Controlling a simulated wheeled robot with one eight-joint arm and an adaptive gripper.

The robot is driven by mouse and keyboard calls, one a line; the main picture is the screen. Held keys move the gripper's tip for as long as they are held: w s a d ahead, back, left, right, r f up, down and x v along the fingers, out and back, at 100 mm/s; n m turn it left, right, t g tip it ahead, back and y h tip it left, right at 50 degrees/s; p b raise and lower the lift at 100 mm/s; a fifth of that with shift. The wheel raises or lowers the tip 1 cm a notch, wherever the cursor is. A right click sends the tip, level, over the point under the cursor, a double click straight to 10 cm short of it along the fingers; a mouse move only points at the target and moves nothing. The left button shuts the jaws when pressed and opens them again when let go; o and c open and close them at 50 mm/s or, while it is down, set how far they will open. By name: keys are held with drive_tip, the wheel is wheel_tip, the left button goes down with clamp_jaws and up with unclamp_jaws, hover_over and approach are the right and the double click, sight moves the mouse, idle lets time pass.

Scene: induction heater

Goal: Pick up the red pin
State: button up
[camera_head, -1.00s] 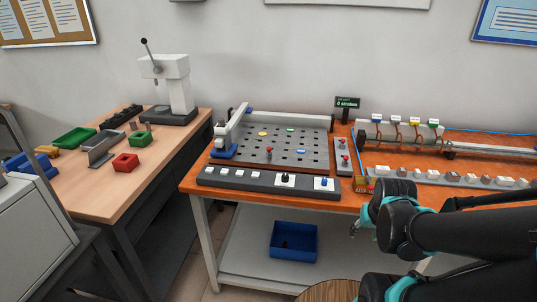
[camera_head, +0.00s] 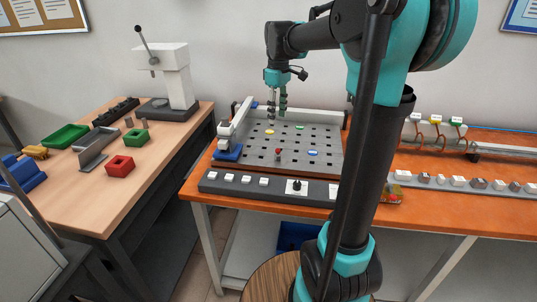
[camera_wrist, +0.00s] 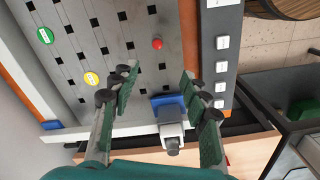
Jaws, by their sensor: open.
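The red pin (camera_head: 278,152) stands upright on the grey perforated plate (camera_head: 258,145), near its front edge. In the wrist view its round red head (camera_wrist: 157,43) lies beyond the fingertips, roughly between their lines. My gripper (camera_head: 277,114) hangs over the back part of the plate, fingers down and apart. The pin is apart from both fingers.
A blue-footed clamp (camera_head: 228,153) stands at the plate's left edge. Yellow (camera_head: 270,131), green (camera_head: 299,127) and blue (camera_head: 313,152) discs lie on the plate. A switch panel (camera_head: 235,184) runs along the front. My arm hides the table's right middle.

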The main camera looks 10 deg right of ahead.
approach(278, 150)
drive_tip(key=f, duration=0.5)
drive_tip(key=shift+w+a, duration=0.2)
drive_tip(key=shift+w+d+f, duration=0.1)
drive_tip(key=shift+f, duration=1.35)
drive_tip(key=shift+w+d+f, duration=0.1)
drive_tip(key=shift+f, duration=1.3)
drive_tip(key=shift+c, duration=0.2)
clamp_jaws()
